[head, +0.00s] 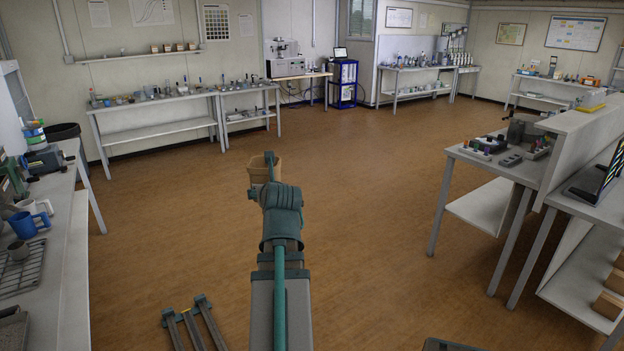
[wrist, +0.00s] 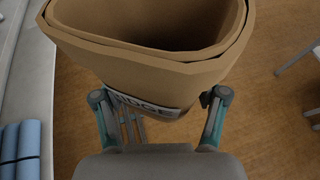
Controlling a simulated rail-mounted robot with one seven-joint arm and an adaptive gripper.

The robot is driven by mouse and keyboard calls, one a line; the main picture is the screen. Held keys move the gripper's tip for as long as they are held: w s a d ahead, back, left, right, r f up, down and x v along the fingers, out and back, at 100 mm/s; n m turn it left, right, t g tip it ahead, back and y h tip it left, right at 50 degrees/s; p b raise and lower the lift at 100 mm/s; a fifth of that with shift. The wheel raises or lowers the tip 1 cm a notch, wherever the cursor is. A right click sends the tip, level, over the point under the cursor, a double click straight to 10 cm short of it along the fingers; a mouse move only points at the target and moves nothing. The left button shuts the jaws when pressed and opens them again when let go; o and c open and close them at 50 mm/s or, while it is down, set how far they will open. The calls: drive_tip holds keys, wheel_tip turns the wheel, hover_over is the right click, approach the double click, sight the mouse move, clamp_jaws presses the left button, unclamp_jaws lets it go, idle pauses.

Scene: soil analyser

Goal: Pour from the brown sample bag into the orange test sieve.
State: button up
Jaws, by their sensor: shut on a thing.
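The brown sample bag (wrist: 140,75) is open at the top, and its rim fills the upper part of the wrist view. A label partly reading "IDGE" shows low on its near side. My gripper (wrist: 158,97) is shut on the bag, one finger on each side. In the head view the bag (head: 261,173) sits at the end of my outstretched arm, over open floor, looking about upright. What lies in the bag cannot be made out. I cannot make out the orange test sieve in either view.
A bench with mugs and a rack (head: 62,262) runs along the left. Another bench (head: 158,136) with small items stands at the back wall. A bench with a raised shelf (head: 500,170) stands at the right. The brown floor between (head: 380,230) is clear.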

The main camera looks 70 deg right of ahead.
drive_tip(key=w+a+f+n+t+y+p, duration=0.1)
drive_tip(key=w+a+f+n+t+y, duration=0.1)
drive_tip(key=w+a, duration=0.3)
drive_tip(key=w+a+f+n+t+y+p, duration=0.1)
drive_tip(key=w+a+n+p, duration=0.1)
drive_tip(key=w, duration=0.6)
drive_tip(key=w+a+f+n+t+y+p, duration=0.1)
drive_tip(key=w+a+f+n+y+p, duration=0.3)
drive_tip(key=w+a, duration=0.75)
drive_tip(key=w+a+f+n+t+y+p, duration=0.15)
drive_tip(key=w+a+f+n+y, duration=0.35)
drive_tip(key=w+a, duration=0.7)
drive_tip(key=s+a+f+n+g+y, duration=0.1)
drive_tip(key=a+n+g+y, duration=0.3)
drive_tip(key=a, duration=1.1)
drive_tip(key=s+a+f+n+g+y, duration=0.1)
drive_tip(key=a+f+n+g+y, duration=0.2)
drive_tip(key=a+n, duration=0.5)
drive_tip(key=s+a+f+n+g+y+p, duration=0.1)
drive_tip(key=a+n+g+y, duration=0.4)
drive_tip(key=a, duration=1.8)
drive_tip(key=shift+s+f+n+g, duration=0.2)
drive_tip(key=shift+f+n+g, duration=0.45)
drive_tip(key=shift+g, duration=0.3)
